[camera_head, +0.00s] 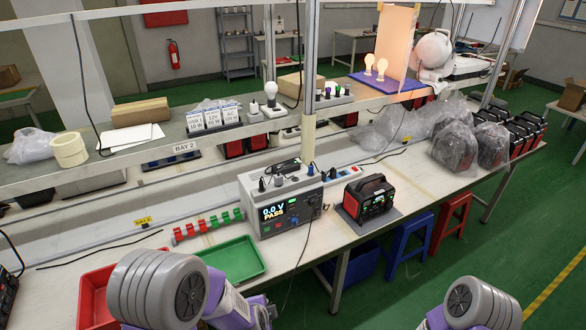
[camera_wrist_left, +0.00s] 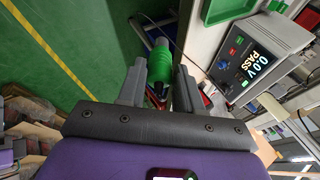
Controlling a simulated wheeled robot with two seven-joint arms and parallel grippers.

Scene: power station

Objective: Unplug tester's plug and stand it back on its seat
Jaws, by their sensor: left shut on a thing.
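The tester (camera_head: 280,205), a grey box reading 0.0 V PASS, stands on the bench and also shows in the left wrist view (camera_wrist_left: 255,55). My left gripper (camera_wrist_left: 158,85) is shut on a green cylindrical piece (camera_wrist_left: 159,66) with a pale end, which looks like a plug. It is held over the floor side of the bench's front edge. A thin dark cable (camera_head: 293,265) hangs from the tester's front down towards my left arm. Several small plugs (camera_head: 278,181) stand on the tester's top. My right gripper is outside the frame; only its arm shows.
A red-and-black power station (camera_head: 369,198) sits on a grey mat right of the tester. A green tray (camera_head: 232,258), a red tray (camera_head: 95,297) and a row of red and green blocks (camera_head: 208,226) lie to the left. A shelf (camera_head: 180,130) runs behind.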

